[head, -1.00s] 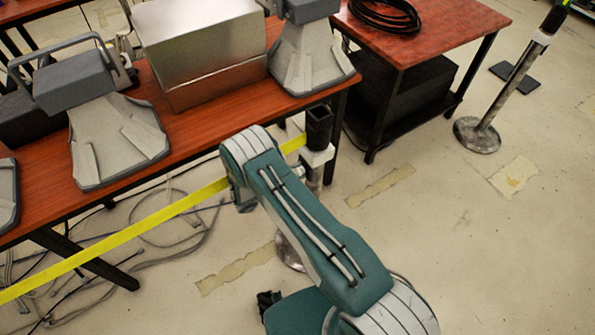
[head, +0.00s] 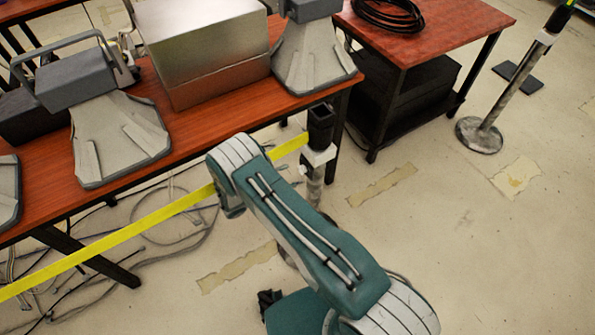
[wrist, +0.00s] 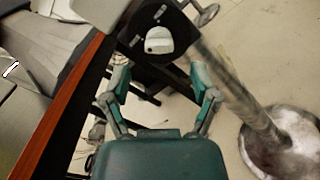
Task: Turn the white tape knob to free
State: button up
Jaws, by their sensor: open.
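The white knob (wrist: 159,41) shows in the wrist view on the black head (wrist: 150,22) of a tape post. Small white marks sit on the black face around it. My gripper (wrist: 161,72) is open, its two teal fingers spread on either side below the knob. The knob lies beyond the fingertips, and I see no contact. In the head view, the black post head (head: 320,125) stands at the table's corner with a white part (head: 318,157) below it and yellow tape (head: 120,235) running left. My arm hides my gripper there.
A second red table (head: 450,30) stands behind. Another post (head: 505,95) is at the far right.

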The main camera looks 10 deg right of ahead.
jog(key=v, duration=0.7)
jog(key=shift+a, duration=0.3)
jog(key=shift+s, duration=0.1)
jog(key=s+d+r+m+g+y, duration=0.1)
jog(key=d+r+m+g+y, duration=0.15)
jog(key=r, duration=0.65)
jog(key=s+d+r+m+g+y, duration=0.1)
jog(key=d+r+m+g+y, duration=0.15)
jog(key=r, duration=0.55)
jog(key=s+d+r+m+g+y, duration=0.2)
jog(key=d+r+y, duration=0.15)
jog(key=r, duration=0.55)
jog(key=s+d+r+m+t+y, duration=0.1)
jog(key=s+r+m+t+y, duration=0.2)
jog(key=s+r, duration=0.4)
jog(key=s+d+r+m+t+y, duration=0.2)
jog(key=s+r+t+y, duration=0.2)
jog(key=s+r, duration=0.4)
jog(key=s+y, duration=0.1)
jog(key=s, duration=0.4)
jog(key=shift+d+r+m+y, duration=0.3)
jog(key=shift+m+y, duration=0.05)
jog(key=shift+m, duration=0.05)
